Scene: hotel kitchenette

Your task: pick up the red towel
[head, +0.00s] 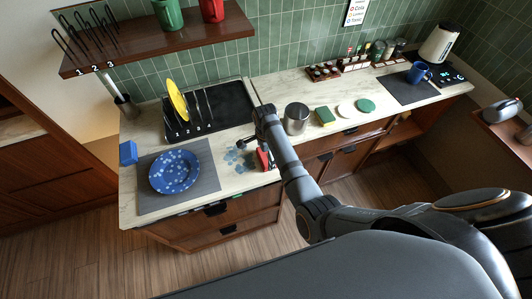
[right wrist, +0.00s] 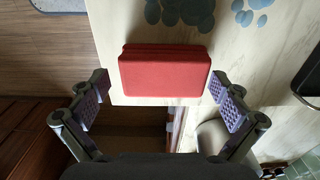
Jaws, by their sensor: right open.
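The red towel (right wrist: 165,72) is a folded block on the pale counter near its front edge. In the head view the towel (head: 263,160) is partly hidden by my right arm and gripper. My right gripper (right wrist: 158,108) is open and empty. In the right wrist view its two padded fingers stand apart, one near each lower corner of the towel, with the towel just ahead of them. In the head view the right gripper (head: 257,147) is over the counter's front edge, close to the towel. My left gripper is not in view.
Blue-grey spots (head: 232,155) mark the counter left of the towel. A blue speckled plate (head: 174,172) lies on a grey mat (head: 206,163). A dish rack with a yellow plate (head: 178,101) stands behind. A metal canister (head: 296,119) and a sponge (head: 323,116) stand to the right.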

